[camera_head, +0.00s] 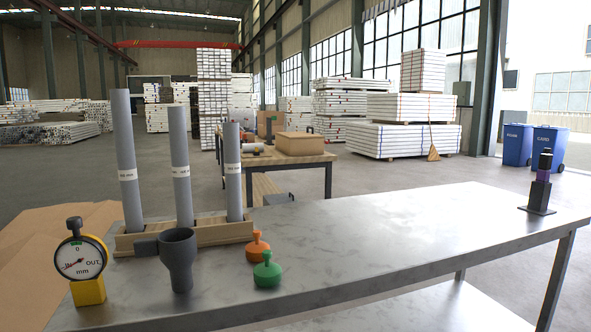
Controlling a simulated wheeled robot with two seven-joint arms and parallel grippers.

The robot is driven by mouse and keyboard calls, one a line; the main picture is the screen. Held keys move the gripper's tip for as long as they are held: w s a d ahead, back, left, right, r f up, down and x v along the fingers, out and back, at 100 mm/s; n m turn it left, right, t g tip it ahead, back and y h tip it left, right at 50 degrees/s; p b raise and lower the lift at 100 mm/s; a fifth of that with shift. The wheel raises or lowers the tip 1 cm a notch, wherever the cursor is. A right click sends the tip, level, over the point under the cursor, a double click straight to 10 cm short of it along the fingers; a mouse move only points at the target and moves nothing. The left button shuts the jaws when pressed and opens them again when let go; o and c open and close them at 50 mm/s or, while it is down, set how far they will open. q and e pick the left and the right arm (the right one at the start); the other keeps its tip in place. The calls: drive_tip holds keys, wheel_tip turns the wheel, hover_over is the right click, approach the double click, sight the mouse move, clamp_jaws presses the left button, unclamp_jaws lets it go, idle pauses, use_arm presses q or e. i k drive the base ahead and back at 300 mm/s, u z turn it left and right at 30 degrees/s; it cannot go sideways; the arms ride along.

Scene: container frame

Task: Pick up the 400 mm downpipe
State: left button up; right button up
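Three grey downpipes stand upright in a wooden rack (215,235) on the left part of the metal table. The left pipe (124,140) is the tallest, the middle pipe (180,145) is shorter, and the right pipe (232,155) is the shortest. Each has a pale label band with small print that I cannot read with certainty, so I cannot tell by label which is the 400 mm one. Neither of my grippers is in view.
A dial gauge (80,262) on a yellow block, a dark grey pipe fitting (179,262), and orange (257,248) and green (267,271) knobbed pieces stand in front of the rack. A dark device (541,185) stands at the far right. The table's middle (400,235) is clear.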

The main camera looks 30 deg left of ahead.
sight(176, 117)
drive_tip(key=z, duration=0.25)
drive_tip(key=i, duration=1.65)
drive_tip(key=u, duration=2.75)
drive_tip(key=k, duration=0.85)
drive_tip(key=u, duration=0.25)
